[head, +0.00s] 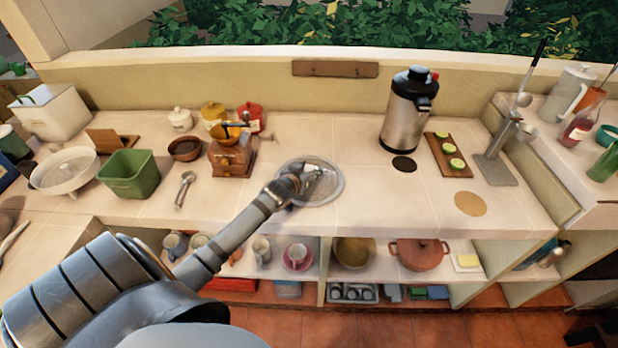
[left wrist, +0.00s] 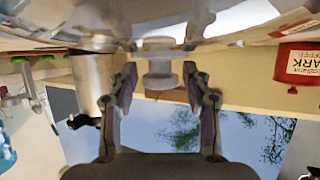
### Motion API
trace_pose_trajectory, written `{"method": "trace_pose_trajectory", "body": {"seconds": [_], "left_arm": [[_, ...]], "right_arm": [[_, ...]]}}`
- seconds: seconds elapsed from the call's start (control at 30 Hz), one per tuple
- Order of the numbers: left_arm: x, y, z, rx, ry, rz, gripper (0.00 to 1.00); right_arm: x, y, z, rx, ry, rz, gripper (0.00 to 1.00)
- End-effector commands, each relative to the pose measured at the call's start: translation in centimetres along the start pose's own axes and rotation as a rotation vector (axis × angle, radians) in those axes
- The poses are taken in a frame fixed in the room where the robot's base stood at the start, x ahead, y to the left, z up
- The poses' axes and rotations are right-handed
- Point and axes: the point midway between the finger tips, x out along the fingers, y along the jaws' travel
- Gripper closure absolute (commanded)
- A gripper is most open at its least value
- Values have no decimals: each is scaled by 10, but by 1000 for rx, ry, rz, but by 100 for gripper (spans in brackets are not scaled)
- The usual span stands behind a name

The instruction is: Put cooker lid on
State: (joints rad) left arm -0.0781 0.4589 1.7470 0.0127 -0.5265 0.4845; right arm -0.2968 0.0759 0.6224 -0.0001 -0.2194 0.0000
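A round silvery-grey lid (head: 332,192) lies on the middle of the counter, and its curved shiny surface fills the top of the upside-down left wrist view (left wrist: 235,22). My left gripper (head: 312,182) is over the lid and hides part of it. In the left wrist view the left gripper's fingers (left wrist: 162,85) stand open, one on each side of the lid's small knob (left wrist: 159,62), with gaps visible. An open brownish pot (head: 353,253) stands on the shelf below the counter; I cannot tell whether it is the cooker. My right gripper is not in view.
A wooden coffee grinder (head: 232,160) and green bin (head: 130,175) stand left of the lid. A tall steel dispenser (head: 405,115) stands behind right. A lidded red pot (head: 418,254) is on the lower shelf. The counter right of the lid is mostly clear.

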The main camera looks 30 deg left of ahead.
Motion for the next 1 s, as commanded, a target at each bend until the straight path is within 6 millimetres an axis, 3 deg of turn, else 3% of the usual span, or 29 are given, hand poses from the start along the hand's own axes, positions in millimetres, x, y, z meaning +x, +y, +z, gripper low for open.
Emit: {"method": "trace_pose_trajectory", "body": {"seconds": [0.07,0.3,0.77,0.97,1.0], "left_arm": [[0,0,0,0,0,0,67],[0,0,0,0,0,0,99],[-1,0,-5,1,4,0,100],[-12,0,-32,5,9,2,100],[-23,8,-38,4,7,4,100]], "right_arm": [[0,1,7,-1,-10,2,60],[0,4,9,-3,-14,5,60],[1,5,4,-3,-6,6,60],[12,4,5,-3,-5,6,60],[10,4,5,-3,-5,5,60]]}}
